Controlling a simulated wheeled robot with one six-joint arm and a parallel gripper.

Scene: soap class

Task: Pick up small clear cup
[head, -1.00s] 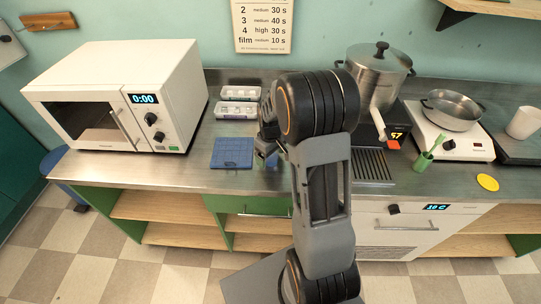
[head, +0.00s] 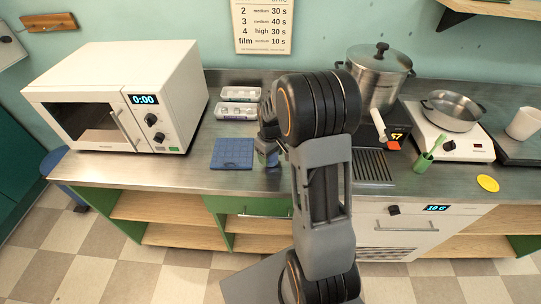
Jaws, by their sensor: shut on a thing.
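My gripper (head: 268,158) points down over the steel counter, just right of the blue mat. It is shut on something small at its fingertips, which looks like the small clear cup. The fingers and my arm hide most of it, and its outline is hard to make out. I cannot tell whether it still touches the counter.
The blue gridded mat (head: 232,153) lies left of my gripper, with white trays (head: 238,103) behind it. A white microwave (head: 105,95) stands at left. A lidded pot (head: 379,72), a pan on a scale-like white unit (head: 452,145) and a green holder (head: 423,162) stand at right.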

